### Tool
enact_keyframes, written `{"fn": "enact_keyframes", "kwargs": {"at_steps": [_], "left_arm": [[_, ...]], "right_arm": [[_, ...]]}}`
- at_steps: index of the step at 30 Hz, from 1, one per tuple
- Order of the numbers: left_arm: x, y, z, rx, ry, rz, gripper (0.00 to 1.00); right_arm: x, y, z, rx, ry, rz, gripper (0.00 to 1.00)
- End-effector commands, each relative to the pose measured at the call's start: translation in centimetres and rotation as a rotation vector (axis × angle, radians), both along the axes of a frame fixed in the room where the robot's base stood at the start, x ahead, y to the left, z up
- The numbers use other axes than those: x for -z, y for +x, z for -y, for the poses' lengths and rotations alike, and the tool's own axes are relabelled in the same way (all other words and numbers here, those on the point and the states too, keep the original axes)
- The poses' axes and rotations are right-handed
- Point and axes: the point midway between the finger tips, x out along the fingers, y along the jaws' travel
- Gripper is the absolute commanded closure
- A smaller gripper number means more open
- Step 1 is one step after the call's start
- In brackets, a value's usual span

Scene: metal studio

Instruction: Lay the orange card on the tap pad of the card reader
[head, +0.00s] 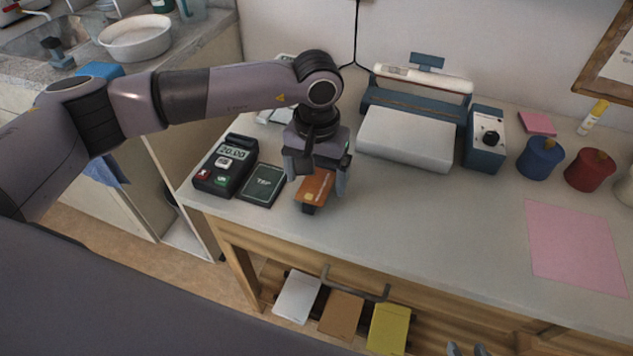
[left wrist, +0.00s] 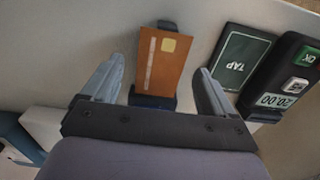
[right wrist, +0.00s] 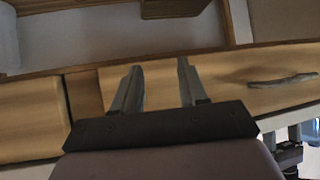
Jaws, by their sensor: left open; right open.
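The orange card (head: 314,187) leans in a small dark stand (head: 309,208) on the counter. In the left wrist view the card (left wrist: 160,62) shows its gold chip and a pale stripe, between the open fingers and apart from both. My left gripper (head: 317,178) is open just above and around the card. The card reader (head: 226,165) shows 20.00 on its display, and its dark tap pad (head: 262,185), marked TAP, lies between the reader and the card. My right gripper (right wrist: 158,85) is open and empty; its fingertips (head: 466,350) show at the head view's bottom edge.
A blue and white machine (head: 408,135) stands behind the card. Blue (head: 540,160) and red (head: 588,171) pots and a pink sheet (head: 575,245) are to the right. An open drawer (head: 345,310) below holds several notebooks.

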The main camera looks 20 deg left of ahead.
Motion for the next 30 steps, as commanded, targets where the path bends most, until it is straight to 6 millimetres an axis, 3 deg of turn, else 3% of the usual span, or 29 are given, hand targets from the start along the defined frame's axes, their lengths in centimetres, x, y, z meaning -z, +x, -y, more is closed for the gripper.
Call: {"fn": "enact_keyframes", "kwargs": {"at_steps": [2, 3, 8, 11, 12, 22, 26, 30], "left_arm": [[0.0, 0.0, 0.0, 0.0, 0.0, 0.0, 0.13], [0.0, 0.0, 0.0, 0.0, 0.0, 0.0, 0.19], [0.0, 0.0, 0.0, 0.0, -0.001, 0.0, 0.71], [-0.1, 0.0, 0.0, -0.001, -0.001, 0.0, 0.72], [-0.1, 0.0, 0.0, -0.001, -0.001, 0.0, 0.77], [-0.6, 0.1, 0.0, -0.001, -0.002, 0.002, 0.77], [-1.9, 0.1, 0.0, -0.001, -0.002, 0.002, 0.77], [-4.6, 0.1, 0.0, 0.0, -0.002, 0.006, 0.77]], "right_arm": [[0.0, 0.0, 0.0, 0.0, 0.0, 0.0, 0.57], [0.0, 0.0, 0.0, 0.0, 0.0, 0.0, 0.57], [0.1, 0.0, 0.0, -0.001, 0.0, -0.001, 0.57], [0.1, -0.1, 0.0, -0.001, 0.0, -0.001, 0.57], [0.1, -0.1, -0.1, -0.001, 0.0, -0.001, 0.57], [0.2, -0.2, -0.1, -0.002, 0.002, -0.003, 0.57], [0.2, -0.2, -0.2, -0.002, 0.003, -0.004, 0.57], [0.4, -0.2, -0.2, -0.001, 0.004, -0.006, 0.57]]}}
